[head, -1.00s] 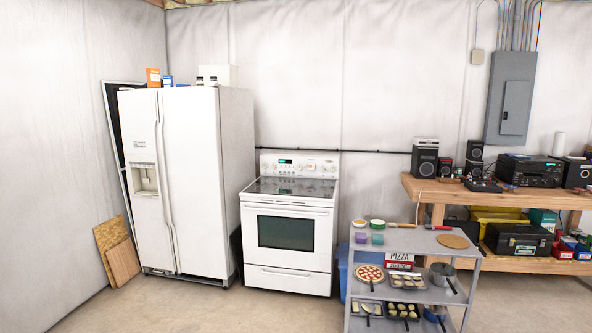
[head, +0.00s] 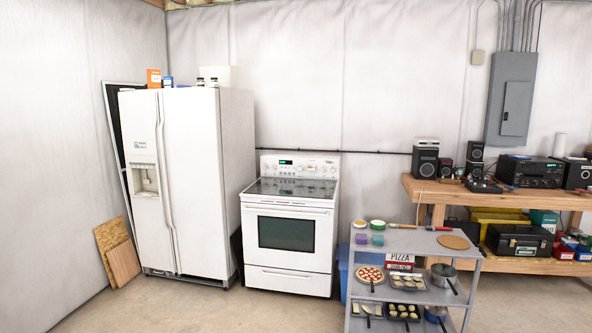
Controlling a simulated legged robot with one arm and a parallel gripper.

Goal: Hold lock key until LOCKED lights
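A white side-by-side fridge (head: 205,185) stands against the left part of the back wall, doors shut, with a dispenser (head: 145,178) in its left door. A white stove (head: 288,240) stands to its right, with a black glass top and a back control panel (head: 300,165) carrying a small green display. I cannot make out a lock key or any LOCKED light at this size. My gripper is not in view.
A grey cart (head: 425,265) with pizza, trays and pans stands right of the stove. A wooden workbench (head: 490,196) with speakers and a black toolbox (head: 518,241) is at the right. Wood boards (head: 118,253) lean at the left wall. Floor in front of the fridge and stove is clear.

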